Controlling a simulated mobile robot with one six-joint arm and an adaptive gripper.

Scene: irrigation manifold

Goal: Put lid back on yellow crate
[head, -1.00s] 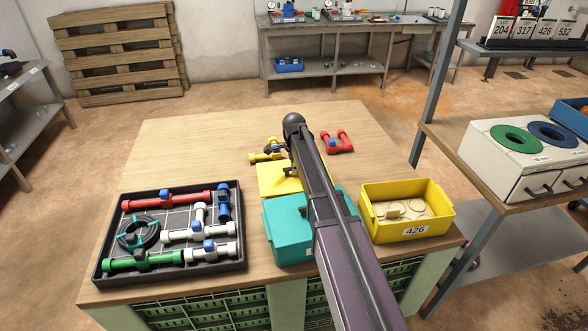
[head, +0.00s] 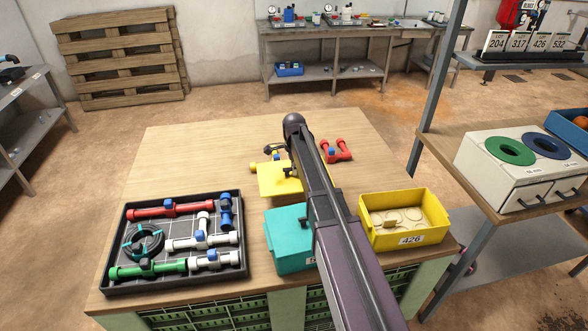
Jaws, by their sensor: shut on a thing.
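The yellow crate (head: 374,236), labelled 426, stands open at the table's front right, with several pale ring-shaped items inside. The lid (head: 272,182) is a flat yellow plate near the middle of the table, left of and behind the crate. My gripper (head: 290,171) is at the lid's right part and is shut on it; my arm hides most of the fingers and the lid's right edge. The lid appears raised off the table, but its exact height is hard to tell.
A teal box (head: 287,238) stands between the crate and a black tray (head: 240,284) of pipe fittings. The wooden table (head: 190,150) is clear at back left.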

